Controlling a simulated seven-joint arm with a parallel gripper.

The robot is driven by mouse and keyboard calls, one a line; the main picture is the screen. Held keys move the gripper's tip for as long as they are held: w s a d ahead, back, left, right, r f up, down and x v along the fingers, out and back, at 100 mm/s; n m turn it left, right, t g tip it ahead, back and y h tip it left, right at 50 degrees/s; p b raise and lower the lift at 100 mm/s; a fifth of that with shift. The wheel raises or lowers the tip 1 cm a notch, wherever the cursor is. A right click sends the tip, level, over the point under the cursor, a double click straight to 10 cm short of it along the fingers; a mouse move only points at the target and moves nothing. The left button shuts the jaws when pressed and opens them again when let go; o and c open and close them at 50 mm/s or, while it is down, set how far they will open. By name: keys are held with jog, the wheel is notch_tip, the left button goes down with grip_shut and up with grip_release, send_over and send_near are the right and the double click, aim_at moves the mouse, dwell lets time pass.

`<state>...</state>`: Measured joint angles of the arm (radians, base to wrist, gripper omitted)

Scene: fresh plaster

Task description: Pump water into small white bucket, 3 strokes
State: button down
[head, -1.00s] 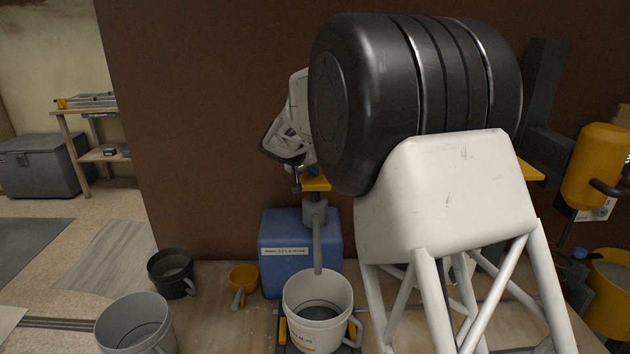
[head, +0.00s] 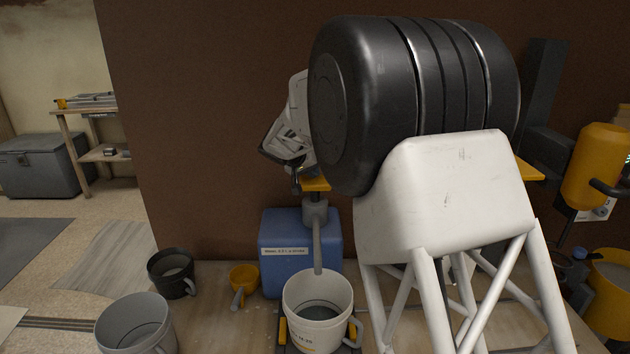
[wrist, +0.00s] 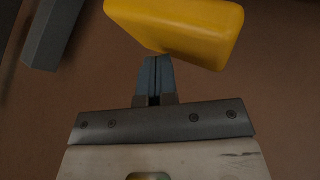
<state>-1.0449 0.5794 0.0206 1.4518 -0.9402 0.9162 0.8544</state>
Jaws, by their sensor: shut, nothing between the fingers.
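The small white bucket (head: 318,318) stands on the bench under the pump's grey spout (head: 318,245). Its inside shows a grey surface that may be water. The pump's blue tank (head: 285,240) stands behind it with a label on its front. The yellow pump handle (head: 316,185) is partly hidden behind my arm; a yellow end also shows in the wrist view (wrist: 185,28). My gripper (wrist: 155,62) is shut and empty, its fingertips at the lower edge of the yellow handle. Whether they touch it I cannot tell. In the head view my gripper is at the handle's left end.
A black bucket (head: 172,274), a grey bucket (head: 137,325) and a yellow scoop (head: 243,280) stand left of the pump. A yellow machine (head: 596,165) and yellow bucket (head: 610,300) are at the right. A brown wall (head: 210,130) is behind.

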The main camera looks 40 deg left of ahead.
aim_at(311, 180)
jog(key=shift+f, duration=2.2)
dwell(3.0)
jog(key=shift+r, duration=2.8)
jog(key=shift+r, duration=0.1)
jog(key=shift+r, duration=2.4)
